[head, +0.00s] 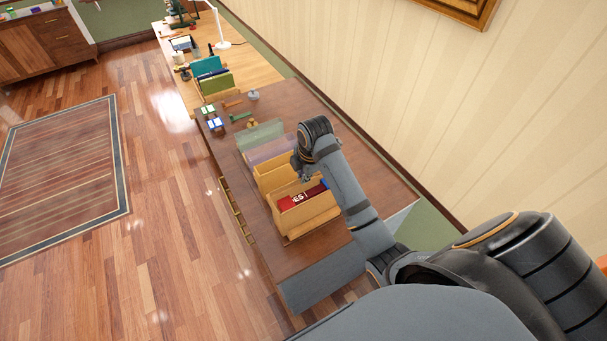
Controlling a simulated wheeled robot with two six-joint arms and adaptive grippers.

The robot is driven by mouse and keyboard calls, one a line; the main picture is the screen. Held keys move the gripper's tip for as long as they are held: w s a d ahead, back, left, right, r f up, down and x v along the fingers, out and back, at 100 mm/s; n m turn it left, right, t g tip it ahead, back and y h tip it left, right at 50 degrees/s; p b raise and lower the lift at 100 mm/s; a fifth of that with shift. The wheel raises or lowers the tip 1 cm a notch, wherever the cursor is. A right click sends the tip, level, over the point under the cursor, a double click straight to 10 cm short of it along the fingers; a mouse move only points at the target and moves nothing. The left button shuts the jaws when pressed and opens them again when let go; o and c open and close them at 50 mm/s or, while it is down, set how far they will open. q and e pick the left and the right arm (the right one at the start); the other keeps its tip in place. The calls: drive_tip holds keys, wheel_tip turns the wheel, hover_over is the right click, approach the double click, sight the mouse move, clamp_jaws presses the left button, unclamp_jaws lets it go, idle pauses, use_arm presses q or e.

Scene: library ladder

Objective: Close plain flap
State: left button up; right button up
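On the dark wooden desk stand a tan wooden box (308,217) holding red items with white lettering (304,197) and a second tan box (266,181) just behind it. Past them stand a translucent purple panel (268,152) and a translucent green panel (258,134). I cannot tell which part is the plain flap. My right gripper (305,178) points down at the second box and the near end of the red items. It is small and dark, partly hidden by my own wrist, so its fingers and any contact are unclear. My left gripper is out of view.
The dark desk (284,102) has small green and brown things and blue-and-white blocks (214,124) at its far end. A lighter desk (254,72) with a white lamp (222,42) adjoins it. The wall is close on the right; open floor lies left.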

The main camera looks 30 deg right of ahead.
clamp_jaws()
drive_tip(key=t, duration=0.1)
drive_tip(key=s+t+b, duration=0.1)
drive_tip(key=shift+s+f+t, duration=0.15)
drive_tip(key=shift+f+t, duration=0.25)
drive_tip(key=t+b, duration=0.2)
drive_tip(key=shift+s+f+t+b, duration=0.3)
drive_tip(key=shift+s+f+b, duration=0.05)
drive_tip(key=shift+s, duration=0.05)
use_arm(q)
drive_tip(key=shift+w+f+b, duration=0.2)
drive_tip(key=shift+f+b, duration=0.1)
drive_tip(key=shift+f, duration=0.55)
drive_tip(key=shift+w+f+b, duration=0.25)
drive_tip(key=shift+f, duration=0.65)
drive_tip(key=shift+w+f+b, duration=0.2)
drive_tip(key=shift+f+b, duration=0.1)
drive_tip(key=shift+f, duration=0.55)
use_arm(e)
drive_tip(key=shift+s+t, duration=0.2)
drive_tip(key=shift+t, duration=0.6)
drive_tip(key=shift+o, duration=0.3)
unclamp_jaws()
